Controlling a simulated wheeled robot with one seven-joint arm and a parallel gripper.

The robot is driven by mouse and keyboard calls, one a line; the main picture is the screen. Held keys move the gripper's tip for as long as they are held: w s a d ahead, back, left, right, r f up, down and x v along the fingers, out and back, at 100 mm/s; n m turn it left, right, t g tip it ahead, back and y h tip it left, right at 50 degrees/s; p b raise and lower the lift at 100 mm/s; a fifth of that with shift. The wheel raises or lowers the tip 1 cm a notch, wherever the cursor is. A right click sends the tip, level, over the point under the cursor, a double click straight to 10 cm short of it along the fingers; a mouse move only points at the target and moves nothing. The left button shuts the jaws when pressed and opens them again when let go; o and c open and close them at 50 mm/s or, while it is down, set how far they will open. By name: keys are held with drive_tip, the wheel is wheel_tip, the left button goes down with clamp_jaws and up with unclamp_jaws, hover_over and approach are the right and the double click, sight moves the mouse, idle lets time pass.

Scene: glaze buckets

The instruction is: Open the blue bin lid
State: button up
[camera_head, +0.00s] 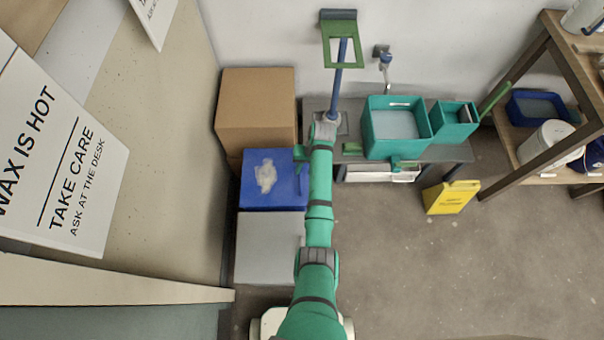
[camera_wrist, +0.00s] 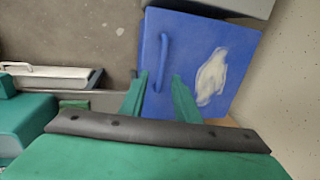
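The blue bin lid (camera_head: 258,193) is closed flat on a bin left of my arm, with a whitish smear on top. In the wrist view the blue lid (camera_wrist: 215,45) carries a raised blue bar handle (camera_wrist: 164,48). My gripper (camera_wrist: 160,74) is open, with one green finger on each side of the handle's near end in that view. I see a gap on both sides, and cannot tell how far the fingers reach down.
A grey box top (camera_head: 268,245) lies in front of the blue lid, and a cardboard box (camera_head: 256,105) stands behind it. Teal tubs (camera_head: 395,130) stand on a grey bench to the right. A yellow sign (camera_head: 452,197) stands on the floor.

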sight(301, 176)
drive_tip(key=shift+a+f, duration=0.2)
drive_tip(key=shift+f, duration=0.5)
drive_tip(key=shift+a+f, duration=0.2)
drive_tip(key=shift+f, duration=0.55)
drive_tip(key=shift+a+f, duration=0.2)
drive_tip(key=shift+f, duration=0.5)
clamp_jaws()
